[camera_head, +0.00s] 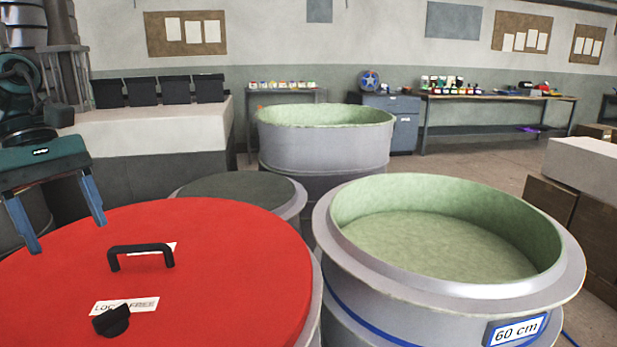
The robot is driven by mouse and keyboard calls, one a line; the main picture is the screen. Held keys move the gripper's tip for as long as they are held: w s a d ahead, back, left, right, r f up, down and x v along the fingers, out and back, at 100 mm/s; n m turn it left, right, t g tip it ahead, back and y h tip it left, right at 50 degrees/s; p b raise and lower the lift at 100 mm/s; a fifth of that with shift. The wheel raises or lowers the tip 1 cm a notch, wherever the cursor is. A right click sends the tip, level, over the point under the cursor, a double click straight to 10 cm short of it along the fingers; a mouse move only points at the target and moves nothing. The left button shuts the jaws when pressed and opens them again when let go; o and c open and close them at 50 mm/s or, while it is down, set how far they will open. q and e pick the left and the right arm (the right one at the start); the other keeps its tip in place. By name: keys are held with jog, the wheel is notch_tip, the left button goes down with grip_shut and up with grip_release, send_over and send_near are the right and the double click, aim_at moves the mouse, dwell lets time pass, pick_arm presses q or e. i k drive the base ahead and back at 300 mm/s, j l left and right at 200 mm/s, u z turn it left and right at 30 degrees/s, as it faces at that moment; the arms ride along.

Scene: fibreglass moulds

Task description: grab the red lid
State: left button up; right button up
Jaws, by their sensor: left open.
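The round red lid (222,258) lies flat on a drum at the lower left. It has a black arched handle (141,250) near its middle, a white label, and a black knob (111,320) on a "LOCK FREE" label. The lid's left and front parts run out of view. My left gripper (68,232) is open and empty, with two blue fingers pointing down. It shows over the lid's far left edge, to the left of the handle. How high it is above the lid I cannot tell. My right gripper is not in view.
An open grey mould (572,280) with a green inside and a "60 cm" label stands on the right. Another open mould (330,150) and a dark-topped drum (240,188) stand behind the lid. Brown boxes (552,197) stand at the far right. Work tables line the back wall.

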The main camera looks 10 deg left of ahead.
aim_at(189, 272)
jog(key=k, duration=1)
